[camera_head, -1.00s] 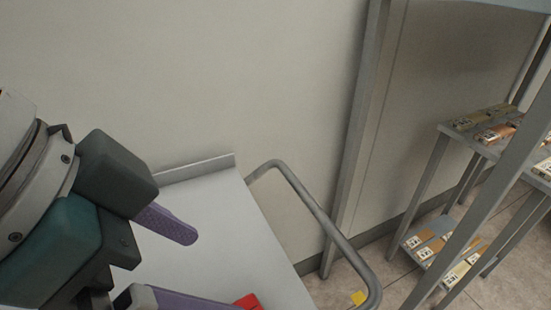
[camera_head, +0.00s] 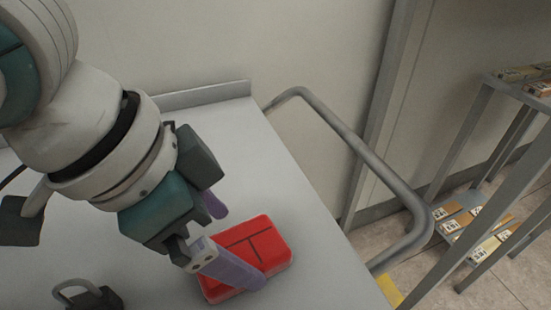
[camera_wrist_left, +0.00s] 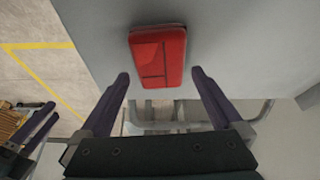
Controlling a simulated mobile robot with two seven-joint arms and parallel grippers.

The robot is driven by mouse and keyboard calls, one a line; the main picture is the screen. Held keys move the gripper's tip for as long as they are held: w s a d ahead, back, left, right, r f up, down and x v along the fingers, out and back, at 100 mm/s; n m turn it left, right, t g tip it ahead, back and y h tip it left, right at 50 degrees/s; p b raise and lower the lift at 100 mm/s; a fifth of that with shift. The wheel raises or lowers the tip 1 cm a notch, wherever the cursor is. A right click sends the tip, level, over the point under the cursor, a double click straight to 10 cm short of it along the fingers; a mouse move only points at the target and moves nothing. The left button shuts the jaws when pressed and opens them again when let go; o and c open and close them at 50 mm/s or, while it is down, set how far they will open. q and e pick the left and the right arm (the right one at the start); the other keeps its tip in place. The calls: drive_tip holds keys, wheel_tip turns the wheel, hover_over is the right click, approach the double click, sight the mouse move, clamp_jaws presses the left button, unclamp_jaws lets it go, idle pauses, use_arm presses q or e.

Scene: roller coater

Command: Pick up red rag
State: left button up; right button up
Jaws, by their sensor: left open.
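The red rag (camera_head: 262,238) is a folded, block-like red pad with dark lines across its top. It lies on the grey cart top (camera_head: 300,205), near the right side. In the left wrist view the red rag (camera_wrist_left: 158,57) lies ahead of the fingertips and between their lines. My left gripper (camera_head: 240,245) is open, its purple fingers pointing down at the rag; one finger overlaps the rag in the head view. In the left wrist view my left gripper (camera_wrist_left: 160,76) has nothing between its fingers. Whether a finger touches the rag I cannot tell.
A dark object with a grey loop (camera_head: 88,295) stands at the cart's lower left. A bent grey handle rail (camera_head: 375,165) runs along the cart's right side. A metal shelf (camera_head: 490,190) with small labelled boxes stands at right. A wall closes the back.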

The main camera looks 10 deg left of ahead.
sight(241, 248)
use_arm(q)
drive_tip(key=x, duration=0.2)
drive_tip(key=shift+w+d+f, duration=0.1)
drive_tip(key=shift+f, duration=0.2)
drive_tip(key=shift+f, duration=0.2)
idle(0.5)
drive_tip(key=shift+c, duration=0.2)
drive_tip(key=c, duration=1.1)
